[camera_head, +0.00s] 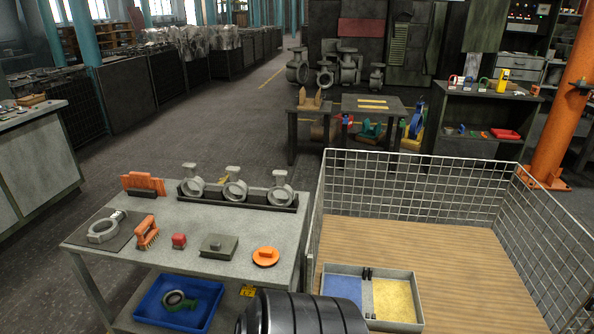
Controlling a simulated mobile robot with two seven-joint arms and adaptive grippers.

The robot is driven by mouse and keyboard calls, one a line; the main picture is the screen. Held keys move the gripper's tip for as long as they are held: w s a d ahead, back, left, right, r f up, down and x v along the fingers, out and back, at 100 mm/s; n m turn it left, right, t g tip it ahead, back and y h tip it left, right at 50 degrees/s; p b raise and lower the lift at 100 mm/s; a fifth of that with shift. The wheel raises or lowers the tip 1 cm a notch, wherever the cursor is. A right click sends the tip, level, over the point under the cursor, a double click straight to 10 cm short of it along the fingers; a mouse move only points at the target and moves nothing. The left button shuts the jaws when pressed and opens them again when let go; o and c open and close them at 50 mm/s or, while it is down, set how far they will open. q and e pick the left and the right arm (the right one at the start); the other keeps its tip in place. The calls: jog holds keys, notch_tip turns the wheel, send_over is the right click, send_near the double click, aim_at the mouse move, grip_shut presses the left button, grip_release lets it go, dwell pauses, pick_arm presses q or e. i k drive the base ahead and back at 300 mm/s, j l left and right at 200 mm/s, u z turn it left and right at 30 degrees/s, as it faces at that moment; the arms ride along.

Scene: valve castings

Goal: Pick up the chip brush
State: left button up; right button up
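An orange brush with dark bristles (147,232), which looks like the chip brush, lies on the near grey worktable (100,226). Neither of my grippers shows in the head view.
Valve castings (235,189) stand in a dark tray at the table's back, beside an orange block (143,185). A grey-green block (218,246) and an orange disc (265,257) lie to the right. A blue bin (150,312) sits below. A wire-mesh crate (420,180) stands right.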

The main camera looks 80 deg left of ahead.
aim_at(146, 240)
jog(key=u, duration=3.8)
jog(key=i+j+z, duration=0.2)
jog(key=z, duration=0.2)
jog(key=i+j+z, duration=0.1)
jog(key=j+z, duration=0.35)
jog(key=i+j+z, duration=0.1)
jog(key=z, duration=0.3)
jog(key=j+z, duration=0.4)
